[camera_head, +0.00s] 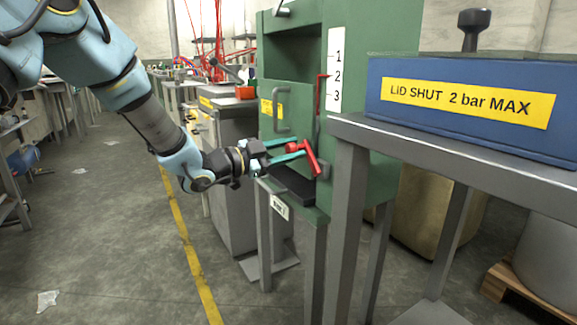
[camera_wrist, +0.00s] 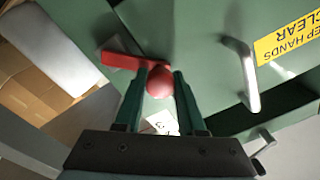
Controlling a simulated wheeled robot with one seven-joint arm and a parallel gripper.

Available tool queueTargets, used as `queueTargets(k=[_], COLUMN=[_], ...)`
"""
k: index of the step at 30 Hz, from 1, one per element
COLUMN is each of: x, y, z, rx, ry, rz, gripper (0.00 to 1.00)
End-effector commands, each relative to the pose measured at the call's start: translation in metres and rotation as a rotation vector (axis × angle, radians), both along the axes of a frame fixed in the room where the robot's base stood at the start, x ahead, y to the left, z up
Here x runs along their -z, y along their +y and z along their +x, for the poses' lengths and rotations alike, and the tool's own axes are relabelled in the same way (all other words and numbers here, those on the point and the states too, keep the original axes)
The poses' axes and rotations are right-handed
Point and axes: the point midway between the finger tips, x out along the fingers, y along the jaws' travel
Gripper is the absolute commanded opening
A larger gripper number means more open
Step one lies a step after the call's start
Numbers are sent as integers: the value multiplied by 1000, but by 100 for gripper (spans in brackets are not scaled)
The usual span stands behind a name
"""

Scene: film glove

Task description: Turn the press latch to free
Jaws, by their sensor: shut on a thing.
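The press latch (camera_head: 312,160) is a red lever on the green press, low on its front, slanting in the head view. Its round red knob (camera_head: 291,147) points toward my arm. In the wrist view the lever arm (camera_wrist: 120,61) runs left from the knob (camera_wrist: 160,83). My gripper (camera_head: 287,153) has its teal fingers on either side of the knob, shut on it. The wrist view also shows the fingers (camera_wrist: 160,78) holding the knob near their tips. The lever's pivot is hard to make out.
The press (camera_head: 349,130) has a grey door handle (camera_head: 281,108), and a red pointer (camera_head: 320,95) beside a 1-2-3 scale (camera_head: 337,75). A blue box (camera_head: 470,133) labelled "LID SHUT 2 bar MAX" stands on a grey table (camera_head: 465,165) at right. The floor at left is mostly open.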

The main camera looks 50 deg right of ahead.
Motion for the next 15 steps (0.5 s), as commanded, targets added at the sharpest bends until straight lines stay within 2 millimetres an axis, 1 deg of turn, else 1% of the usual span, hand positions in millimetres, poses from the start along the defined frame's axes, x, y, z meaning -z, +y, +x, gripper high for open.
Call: queueTargets(k=[1,15], x=[3,-9], y=[1,10], z=[-1,-24], rx=[-2,-2], ry=[-42,-449], rz=[-18,-177], gripper=[0,0])
